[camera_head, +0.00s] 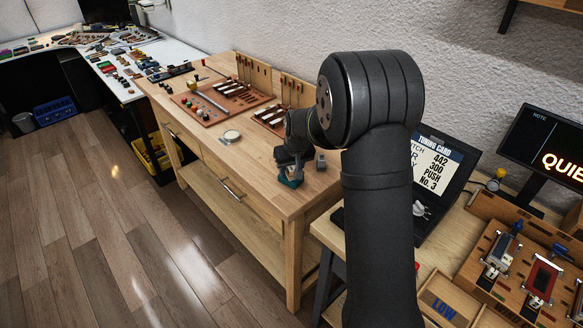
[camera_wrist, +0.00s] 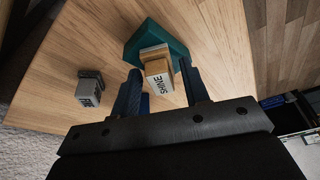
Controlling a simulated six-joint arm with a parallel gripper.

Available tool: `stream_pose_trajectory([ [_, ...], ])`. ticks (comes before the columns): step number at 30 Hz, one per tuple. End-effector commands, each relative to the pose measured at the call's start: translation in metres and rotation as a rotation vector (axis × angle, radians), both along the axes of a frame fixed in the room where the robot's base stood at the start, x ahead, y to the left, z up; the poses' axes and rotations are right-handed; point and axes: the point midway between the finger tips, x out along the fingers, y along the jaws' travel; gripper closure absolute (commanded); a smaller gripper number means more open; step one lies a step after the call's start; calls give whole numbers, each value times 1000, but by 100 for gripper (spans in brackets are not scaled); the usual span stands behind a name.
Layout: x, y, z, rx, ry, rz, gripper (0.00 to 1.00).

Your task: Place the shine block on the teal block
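The shine block (camera_wrist: 158,78), wooden with a pale face marked SHINE, shows in the wrist view between my gripper's fingertips (camera_wrist: 160,72). Narrow gaps show on both sides of it, so the gripper looks open around it. The teal block (camera_wrist: 178,50) is directly behind the shine block, which appears to rest on it; the contact is partly hidden. In the head view the teal block (camera_head: 290,182) sits near the bench's front edge, with my gripper (camera_head: 289,168) pointing down right over it. The shine block cannot be made out there.
A small grey block (camera_wrist: 90,88) with a dark label stands on the wooden bench to the side; it also shows in the head view (camera_head: 321,162). A round tin (camera_head: 231,136) and boards of parts (camera_head: 222,97) lie farther left. Bare bench top surrounds the teal block.

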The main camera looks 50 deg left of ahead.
Motion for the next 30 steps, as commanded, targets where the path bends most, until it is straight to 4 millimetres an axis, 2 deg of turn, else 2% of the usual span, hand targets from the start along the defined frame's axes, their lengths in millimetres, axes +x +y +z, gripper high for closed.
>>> stream_pose_trajectory([
  [9,0,0,1,1,0,0,52],
  [14,-1,-2,15,2,-2,0,52],
  [24,-9,-21,81,4,-3,0,52],
  [30,-12,-30,109,1,-2,0,52],
])
